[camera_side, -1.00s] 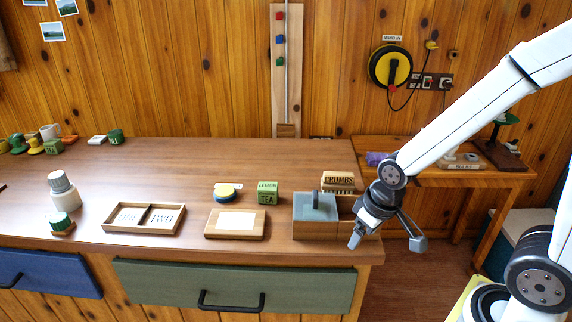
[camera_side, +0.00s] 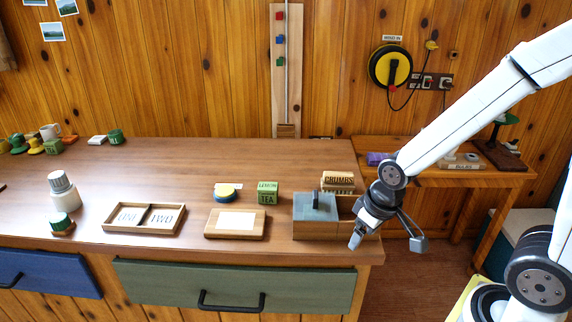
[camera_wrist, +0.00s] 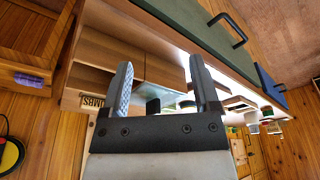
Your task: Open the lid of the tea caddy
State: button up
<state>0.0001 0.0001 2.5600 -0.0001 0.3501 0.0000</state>
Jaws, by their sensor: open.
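The tea caddy (camera_side: 312,231) is a wooden box at the right end of the counter. Its grey-blue lid (camera_side: 318,208) covers the left part and carries a small upright dark handle (camera_side: 315,199). The right part looks uncovered, partly hidden by my arm. My gripper (camera_side: 387,243) is open and empty at the caddy's right front corner, by the counter's end. In the wrist view my gripper (camera_wrist: 161,62) shows both fingers spread, with the pale lid (camera_wrist: 176,88) and black handle (camera_wrist: 153,105) seen beyond them. I see no contact with the lid.
A CRUMBS block (camera_side: 338,180) stands behind the caddy. A green LEMON TEA block (camera_side: 267,192), a wooden board with a pale panel (camera_side: 236,235) and a two-part tray (camera_side: 112,227) are to the left. A drawer with a black handle (camera_side: 231,302) lies below the counter edge.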

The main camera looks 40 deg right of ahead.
jog(key=shift+o, duration=1)
notch_tip(320, 180, up, 6)
jog(key=n+g, duration=0.2)
jog(key=n, duration=0.6)
send_over(315, 194)
jog(key=shift+s, duration=0.4)
jog(key=shift+w+d+r+n+g, duration=0.2)
jog(key=shift+w+n+g, duration=0.1)
jog(key=shift+w+n, duration=0.15)
jog(key=shift+a, duration=0.1)
jog(key=shift+f, duration=3.95)
grip_shut()
